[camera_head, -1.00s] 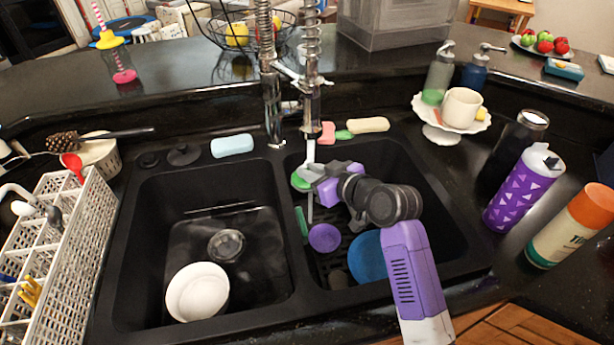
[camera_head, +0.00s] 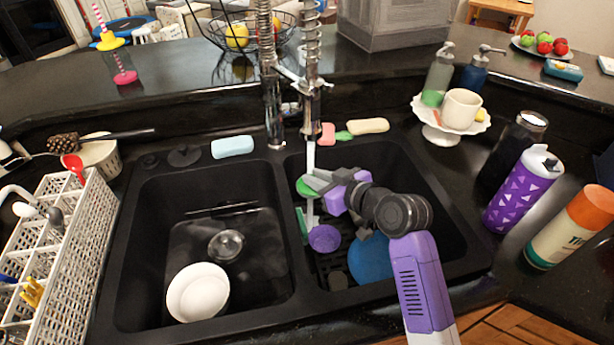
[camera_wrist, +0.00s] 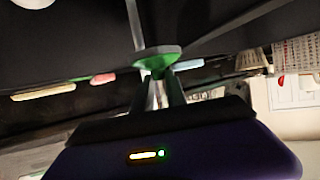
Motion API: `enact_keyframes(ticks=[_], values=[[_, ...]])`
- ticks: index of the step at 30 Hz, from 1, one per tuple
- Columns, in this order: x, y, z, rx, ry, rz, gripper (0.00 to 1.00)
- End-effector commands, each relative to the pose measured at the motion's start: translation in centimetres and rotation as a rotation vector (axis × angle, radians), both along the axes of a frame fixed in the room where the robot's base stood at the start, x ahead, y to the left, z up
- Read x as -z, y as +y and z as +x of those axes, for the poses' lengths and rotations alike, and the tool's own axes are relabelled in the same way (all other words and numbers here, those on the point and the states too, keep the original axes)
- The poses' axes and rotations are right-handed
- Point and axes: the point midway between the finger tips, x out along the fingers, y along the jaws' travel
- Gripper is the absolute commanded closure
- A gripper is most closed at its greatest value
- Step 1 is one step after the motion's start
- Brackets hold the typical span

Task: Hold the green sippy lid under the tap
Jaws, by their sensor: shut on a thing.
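The green sippy lid (camera_head: 305,188) is held over the right basin of the sink. My gripper (camera_head: 317,182) reaches in from the right and is shut on the lid's edge. In the wrist view the green lid (camera_wrist: 157,51) sits at the fingertips of my gripper (camera_wrist: 160,80). The tap (camera_head: 311,105) is running, and its white stream falls onto or just beside the lid. Water also shows below the lid. In the wrist view the stream (camera_wrist: 134,22) comes down at the lid's left side; exact contact is hard to tell.
The right basin holds a purple round piece (camera_head: 323,238) and a blue plate (camera_head: 371,258), partly hidden by my arm. Soaps line the back rim. Bottles stand at the right.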

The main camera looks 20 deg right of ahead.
Motion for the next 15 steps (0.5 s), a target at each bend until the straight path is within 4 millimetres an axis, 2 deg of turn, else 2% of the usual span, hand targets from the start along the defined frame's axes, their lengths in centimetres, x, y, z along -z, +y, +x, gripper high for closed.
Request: enact_keyframes(ticks=[15], values=[[-0.1, 1.1, -3.6, 0.000, -0.001, 0.000, 1.00]])
